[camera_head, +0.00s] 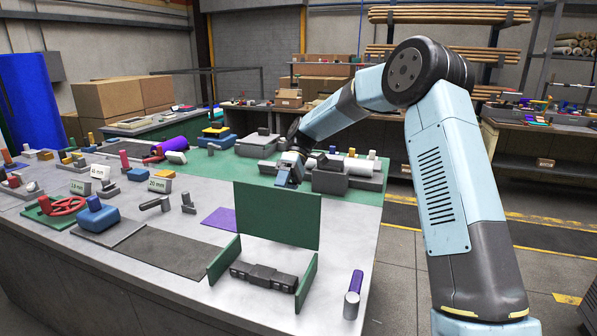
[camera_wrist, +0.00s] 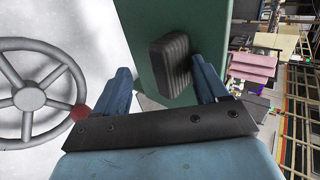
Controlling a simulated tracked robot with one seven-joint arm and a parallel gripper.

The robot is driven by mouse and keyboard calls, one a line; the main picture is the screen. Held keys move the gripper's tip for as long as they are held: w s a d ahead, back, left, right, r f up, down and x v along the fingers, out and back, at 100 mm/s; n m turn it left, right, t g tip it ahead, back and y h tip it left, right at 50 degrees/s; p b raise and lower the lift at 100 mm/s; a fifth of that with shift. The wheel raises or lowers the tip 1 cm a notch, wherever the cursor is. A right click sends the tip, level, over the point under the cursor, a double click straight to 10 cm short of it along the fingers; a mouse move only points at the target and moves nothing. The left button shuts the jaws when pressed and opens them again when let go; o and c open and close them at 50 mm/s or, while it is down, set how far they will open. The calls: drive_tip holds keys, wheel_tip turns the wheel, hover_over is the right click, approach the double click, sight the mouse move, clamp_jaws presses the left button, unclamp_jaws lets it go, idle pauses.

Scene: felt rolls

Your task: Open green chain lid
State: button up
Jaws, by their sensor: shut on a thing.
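The green chain lid (camera_head: 277,215) stands upright at the back of an open green holder, whose right side wall (camera_head: 307,280) shows. A black chain (camera_head: 263,275) lies between the holder's side walls. My gripper (camera_head: 289,178) is at the lid's upper edge, on its far side. In the wrist view my gripper (camera_wrist: 161,70) has its blue fingers on either side of a black ribbed grip (camera_wrist: 172,62) on the green lid (camera_wrist: 190,25). It is shut on this grip; the exact finger contact is hard to see.
A purple and grey cylinder (camera_head: 352,295) stands right of the holder. A dark mat (camera_head: 175,253) and small tools lie to the left. Grey blocks (camera_head: 345,178) stand behind. The wrist view shows a grey handwheel (camera_wrist: 30,98) at the left.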

drive_tip(key=w+d+r, duration=0.2)
drive_tip(key=w+d, duration=0.3)
drive_tip(key=w, duration=0.7)
drive_tip(key=shift+w+r, duration=0.15)
idle(1.2)
idle(0.4)
drive_tip(key=s+d+r, duration=0.3)
drive_tip(key=s+r, duration=1)
drive_tip(key=shift+s, duration=0.3)
drive_tip(key=shift+d, duration=0.1)
